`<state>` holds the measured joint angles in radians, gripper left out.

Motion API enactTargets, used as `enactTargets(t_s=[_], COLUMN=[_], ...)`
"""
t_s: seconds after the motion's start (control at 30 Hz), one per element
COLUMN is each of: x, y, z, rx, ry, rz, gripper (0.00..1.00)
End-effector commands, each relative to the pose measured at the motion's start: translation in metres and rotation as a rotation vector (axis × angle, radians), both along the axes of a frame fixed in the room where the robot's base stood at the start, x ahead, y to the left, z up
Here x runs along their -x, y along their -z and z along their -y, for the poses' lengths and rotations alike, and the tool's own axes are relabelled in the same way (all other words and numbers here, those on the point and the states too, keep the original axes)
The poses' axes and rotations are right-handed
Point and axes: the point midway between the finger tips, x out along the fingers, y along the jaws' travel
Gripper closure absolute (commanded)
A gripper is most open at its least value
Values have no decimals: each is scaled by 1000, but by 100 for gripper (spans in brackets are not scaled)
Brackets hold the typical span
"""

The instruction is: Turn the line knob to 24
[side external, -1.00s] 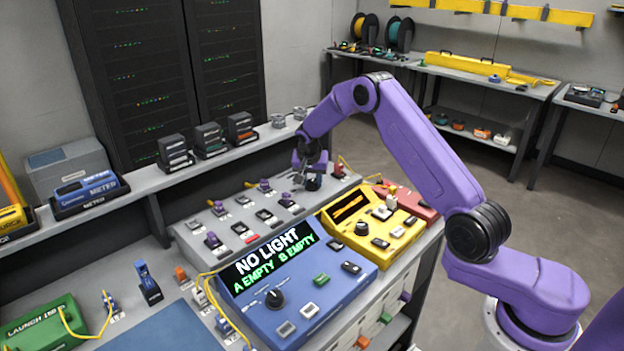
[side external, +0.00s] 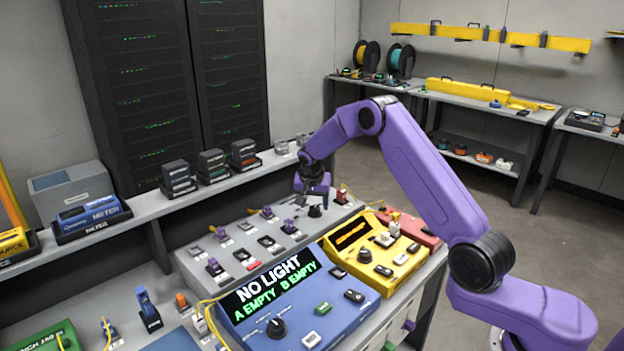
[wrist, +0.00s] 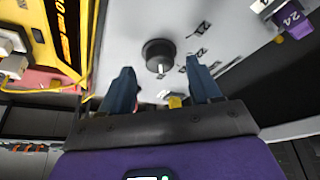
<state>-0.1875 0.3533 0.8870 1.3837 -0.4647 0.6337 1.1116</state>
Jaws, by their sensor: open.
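The line knob appears to be the round black knob (wrist: 158,54) on the grey panel in the wrist view, with a white pointer mark toward the fingers. Small labels sit around it, too small to read. In the side view the black knob (side external: 315,211) is at the grey panel's far right end. My gripper (wrist: 163,88) is open and empty, its two dark fingers apart, with the knob beyond the tips and between their lines. In the side view my gripper (side external: 314,190) is just above the knob; contact cannot be told.
A blue console (side external: 300,300) reads NO LIGHT, A EMPTY, B EMPTY. Several purple connectors sit along the grey panel.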

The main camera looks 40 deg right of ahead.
Motion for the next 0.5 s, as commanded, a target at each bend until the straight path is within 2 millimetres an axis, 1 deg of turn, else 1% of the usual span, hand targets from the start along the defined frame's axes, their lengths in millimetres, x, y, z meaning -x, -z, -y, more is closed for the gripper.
enactTargets(t_s=[0.1, 0.5], x=[4, 24], y=[-23, -101], z=[-8, -34], rx=[0, 0], ry=[-2, -2], rz=[5, 4], gripper=[37, 37])
